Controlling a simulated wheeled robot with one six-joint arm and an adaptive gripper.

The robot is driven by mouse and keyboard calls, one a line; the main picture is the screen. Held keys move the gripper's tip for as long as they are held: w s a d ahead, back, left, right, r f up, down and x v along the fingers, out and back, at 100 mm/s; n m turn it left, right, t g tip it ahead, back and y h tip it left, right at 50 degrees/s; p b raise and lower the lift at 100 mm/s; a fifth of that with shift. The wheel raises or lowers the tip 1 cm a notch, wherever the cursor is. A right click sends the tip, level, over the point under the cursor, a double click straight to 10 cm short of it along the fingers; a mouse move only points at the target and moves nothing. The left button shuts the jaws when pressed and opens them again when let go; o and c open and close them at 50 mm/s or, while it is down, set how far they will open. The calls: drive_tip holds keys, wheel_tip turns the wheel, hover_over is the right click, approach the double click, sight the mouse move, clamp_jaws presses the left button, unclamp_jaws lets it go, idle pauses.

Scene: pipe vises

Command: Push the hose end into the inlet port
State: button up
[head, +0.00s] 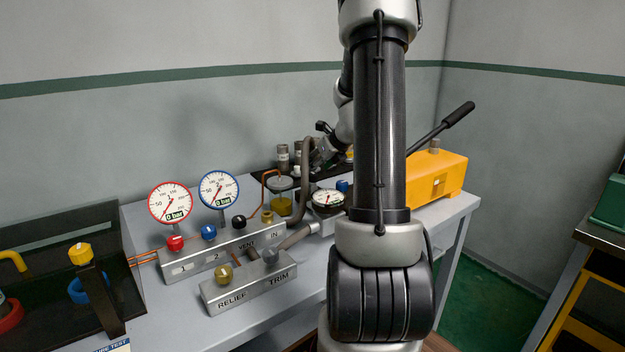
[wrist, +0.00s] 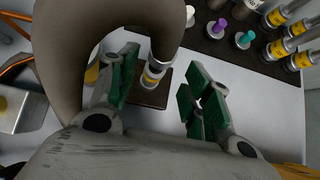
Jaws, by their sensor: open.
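The hose (head: 305,165) is a thick grey-brown tube that arches behind the manifold (head: 222,251) in the head view. In the wrist view the hose (wrist: 75,60) bends over to the hose end (wrist: 153,74), a metal fitting with a yellow band, pointing down at a dark brown block (wrist: 152,97). My gripper (wrist: 160,68) is open, its green pads either side of the hose end, with a clear gap on the right. In the head view my gripper (head: 324,155) is small and partly hidden. A brass fitting (head: 267,216) stands by the IN label; I cannot tell whether it is the inlet port.
Red and blue gauges (head: 220,190) rise from the manifold. The RELIEF/TRIM block (head: 247,290) sits in front. Several banded fittings (wrist: 287,12) stand on a dark rack near my gripper. A yellow pump (head: 436,176) is at the right. My arm hides part of the bench.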

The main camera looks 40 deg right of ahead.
drive_tip(key=x, duration=0.3)
drive_tip(key=shift+w+a+f, duration=0.15)
drive_tip(key=shift+w+a, duration=0.05)
drive_tip(key=shift+w, duration=0.25)
clamp_jaws()
